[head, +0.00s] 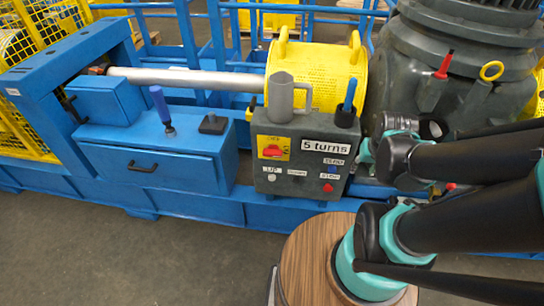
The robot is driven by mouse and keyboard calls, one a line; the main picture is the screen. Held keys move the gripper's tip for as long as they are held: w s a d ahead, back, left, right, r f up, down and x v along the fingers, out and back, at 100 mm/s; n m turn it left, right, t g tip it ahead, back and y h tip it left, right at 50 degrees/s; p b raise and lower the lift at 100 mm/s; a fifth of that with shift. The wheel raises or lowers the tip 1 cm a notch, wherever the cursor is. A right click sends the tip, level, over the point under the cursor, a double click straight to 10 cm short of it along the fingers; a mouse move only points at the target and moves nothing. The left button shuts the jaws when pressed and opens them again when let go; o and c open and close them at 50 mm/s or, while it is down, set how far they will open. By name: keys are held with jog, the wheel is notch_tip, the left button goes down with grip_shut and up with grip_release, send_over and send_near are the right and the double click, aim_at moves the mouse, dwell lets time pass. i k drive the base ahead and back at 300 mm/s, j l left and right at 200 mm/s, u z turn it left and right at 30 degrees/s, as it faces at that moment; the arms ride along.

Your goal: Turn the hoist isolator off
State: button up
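The hoist isolator (272,152) looks to be the red rotary handle on a yellow plate at the upper left of the dark grey control box (304,171). Its handle appears to lie roughly level; the small marking on the plate cannot be read. My gripper (370,152) is at the end of my arm, just right of the control box, apart from the isolator. It is small and partly hidden by my arm, so its finger opening cannot be made out.
A grey mug (281,98) and a blue-handled tool (348,99) stand on the box top. Small buttons and labels, including "5 turns" (326,146), are on its front. A blue cabinet (155,165) stands left; a large grey machine (450,75) stands behind my arm.

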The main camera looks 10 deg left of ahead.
aim_at(273, 151)
jog(key=u, duration=0.75)
jog(key=k+l+u, duration=0.1)
jog(key=l+u, duration=0.15)
jog(key=u, duration=0.2)
jog(key=k+l+u, duration=0.1)
jog(key=u, duration=0.3)
jog(key=k+l+u, duration=0.2)
jog(key=u, duration=0.25)
jog(key=k+l+u, duration=0.15)
jog(key=u, duration=0.3)
jog(key=k+u, duration=0.35)
jog(key=k, duration=0.9)
